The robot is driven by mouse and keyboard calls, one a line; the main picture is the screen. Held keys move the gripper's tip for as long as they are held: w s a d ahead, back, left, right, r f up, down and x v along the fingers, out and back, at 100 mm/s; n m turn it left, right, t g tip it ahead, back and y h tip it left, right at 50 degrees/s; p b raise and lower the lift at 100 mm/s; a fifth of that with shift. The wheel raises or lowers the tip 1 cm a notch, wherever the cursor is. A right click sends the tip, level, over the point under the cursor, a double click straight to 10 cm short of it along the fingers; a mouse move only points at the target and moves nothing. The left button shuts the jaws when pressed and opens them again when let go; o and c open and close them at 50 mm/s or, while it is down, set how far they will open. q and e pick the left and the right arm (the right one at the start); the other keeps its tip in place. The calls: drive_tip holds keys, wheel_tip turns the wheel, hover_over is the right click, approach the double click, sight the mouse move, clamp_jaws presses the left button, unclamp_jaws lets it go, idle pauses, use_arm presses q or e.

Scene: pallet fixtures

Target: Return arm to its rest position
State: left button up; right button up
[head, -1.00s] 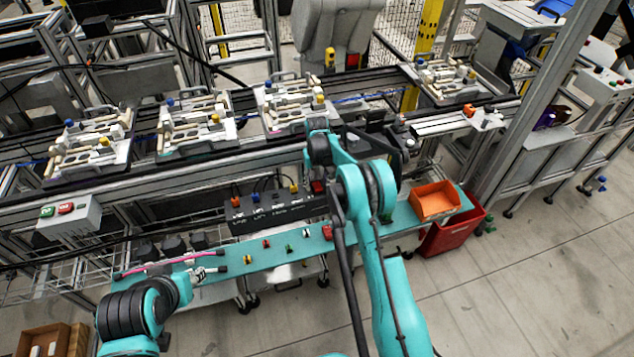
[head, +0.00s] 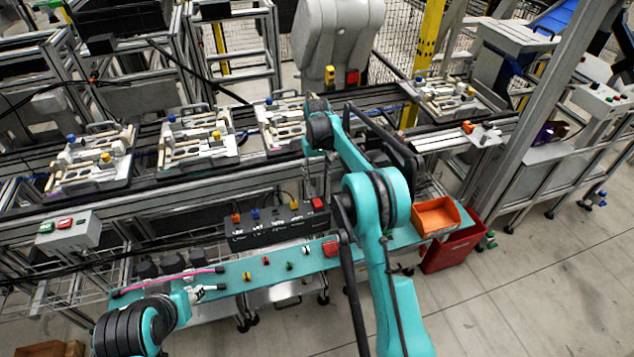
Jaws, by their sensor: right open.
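My right arm (head: 385,260) rises from the bottom, bends at a large teal joint, and reaches up and left to a wrist (head: 320,130) in front of the conveyor. My right gripper (head: 313,185) hangs below that wrist, open, with no object seen in it. It is small and partly lost against the rail behind, above the black labelled box (head: 275,232). My left arm (head: 130,328) is folded at the lower left. Its gripper (head: 205,292) shows small and pale by the left end of the teal shelf (head: 225,277); its jaws are unclear.
Several pallet fixtures (head: 195,145) sit along the conveyor. Small coloured parts lie on the shelf. An orange bin (head: 436,216) and a red crate (head: 455,247) stand right of my right arm. A grey post (head: 535,110) rises farther right. The floor at lower right is clear.

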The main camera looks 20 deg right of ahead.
drive_tip(key=shift+r, duration=0.15)
idle(0.3)
drive_tip(key=s+a+r+t, duration=0.2)
drive_tip(key=s+r+t, duration=0.1)
drive_tip(key=s+r, duration=1.35)
drive_tip(key=s+f+t, duration=0.2)
drive_tip(key=s, duration=0.8)
drive_tip(key=s+f+t, duration=0.2)
drive_tip(key=s+f, duration=0.1)
drive_tip(key=s, duration=0.8)
drive_tip(key=shift+s+a, duration=0.3)
drive_tip(key=shift+a, duration=0.15)
